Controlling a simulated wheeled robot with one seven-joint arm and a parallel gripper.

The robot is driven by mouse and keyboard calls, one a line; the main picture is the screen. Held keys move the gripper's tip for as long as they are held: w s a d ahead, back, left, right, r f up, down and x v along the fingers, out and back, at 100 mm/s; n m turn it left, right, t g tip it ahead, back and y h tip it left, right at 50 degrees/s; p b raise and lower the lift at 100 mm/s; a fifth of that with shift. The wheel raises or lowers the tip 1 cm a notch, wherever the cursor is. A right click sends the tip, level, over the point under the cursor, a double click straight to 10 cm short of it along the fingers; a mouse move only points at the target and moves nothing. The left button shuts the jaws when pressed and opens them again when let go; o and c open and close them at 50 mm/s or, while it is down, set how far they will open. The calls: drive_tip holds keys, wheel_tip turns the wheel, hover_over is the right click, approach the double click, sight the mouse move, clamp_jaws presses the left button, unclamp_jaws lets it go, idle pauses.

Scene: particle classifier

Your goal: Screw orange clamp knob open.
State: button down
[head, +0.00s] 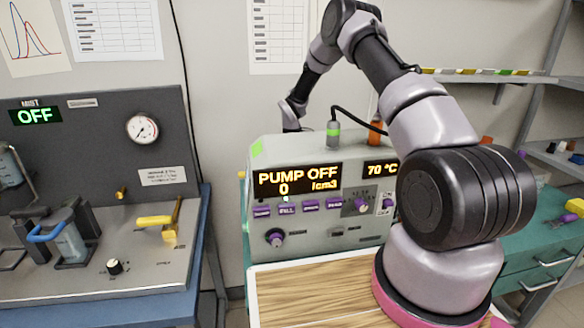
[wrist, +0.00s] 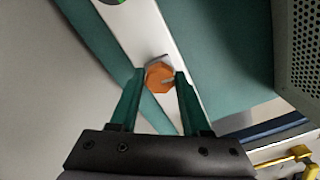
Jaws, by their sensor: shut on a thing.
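The orange clamp knob (wrist: 158,79) shows in the wrist view as a small faceted knob with a grey metal piece at its edge. It sits over a white strip between teal surfaces. My gripper (wrist: 160,75) has its two green fingers on either side of the knob, shut on it at the tips. In the head view my arm reaches over behind the grey pump machine (head: 262,220), which hides my gripper and the knob.
The pump display (head: 300,181) reads "PUMP OFF". An orange-topped part (head: 376,131) and a grey cylinder with a green band (head: 333,134) stand on the machine. A mist panel (head: 80,130) stands at left. A yellow part (wrist: 300,155) shows at the wrist view's lower right.

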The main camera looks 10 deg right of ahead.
idle(0.3)
drive_tip(key=shift+c, duration=1.8)
unclamp_jaws()
wheel_tip(320, 180, up, 11)
